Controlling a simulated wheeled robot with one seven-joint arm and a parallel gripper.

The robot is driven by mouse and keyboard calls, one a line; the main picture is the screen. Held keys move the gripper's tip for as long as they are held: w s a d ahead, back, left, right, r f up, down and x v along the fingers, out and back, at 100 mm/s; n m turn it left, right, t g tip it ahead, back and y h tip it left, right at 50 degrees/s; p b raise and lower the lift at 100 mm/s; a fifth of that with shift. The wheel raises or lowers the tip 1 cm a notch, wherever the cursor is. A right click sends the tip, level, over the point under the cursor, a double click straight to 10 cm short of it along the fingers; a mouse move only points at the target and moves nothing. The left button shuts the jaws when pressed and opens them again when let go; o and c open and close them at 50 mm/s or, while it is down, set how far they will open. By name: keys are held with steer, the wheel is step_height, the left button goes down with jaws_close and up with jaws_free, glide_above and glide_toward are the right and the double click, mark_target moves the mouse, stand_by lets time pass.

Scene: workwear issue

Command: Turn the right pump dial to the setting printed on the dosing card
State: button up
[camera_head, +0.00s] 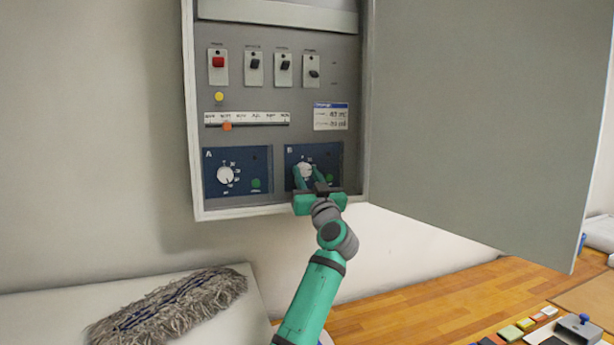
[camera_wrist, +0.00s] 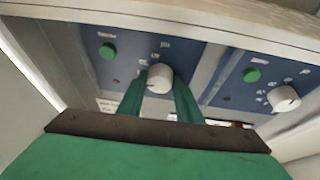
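The right pump dial (camera_head: 306,170) is a white knob on the blue panel marked B. My gripper (camera_head: 311,175) is at this dial, with one green finger on each side of it. In the wrist view the dial (camera_wrist: 159,78) sits between the fingertips (camera_wrist: 160,88); I cannot tell whether both press on it. Its pointer and part of its scale are hidden or too small to read. The dosing card (camera_head: 331,117), probably the white card with a blue header, is above panel B; its print is too small to read.
Left dial A (camera_head: 225,175) has a green button (camera_head: 256,184) beside it. Above are a slider strip with an orange marker (camera_head: 227,126), a yellow button (camera_head: 219,96) and several switches. The open cabinet door (camera_head: 480,120) stands right of my arm. A grey mop head (camera_head: 170,308) lies below left.

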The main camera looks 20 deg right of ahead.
steer(key=shift+a, duration=0.5)
steer(key=shift+s+d, duration=0.25)
steer(key=shift+s+d+m+h, duration=0.2)
steer(key=shift+m+h, duration=0.4)
steer(key=shift+m, duration=0.3)
steer(key=m+h, duration=0.1)
steer(key=m, duration=0.1)
steer(key=m+g+h, duration=0.1)
steer(key=m, duration=0.1)
steer(key=m+h, duration=0.1)
steer(key=m, duration=0.2)
steer(key=shift+a+r+g, duration=0.15)
steer(key=shift+r+g, duration=0.1)
steer(key=shift+g, duration=0.15)
steer(key=m, duration=0.2)
steer(key=m+g+h, duration=0.1)
steer(key=m, duration=0.2)
steer(key=shift+a+r+m+g+h, duration=0.15)
steer(key=shift+r+m+g+h, duration=0.15)
steer(key=shift+m, duration=0.1)
steer(key=shift+m+g, duration=1.1)
steer(key=shift+m, duration=1.5)
steer(key=shift+d, duration=0.2)
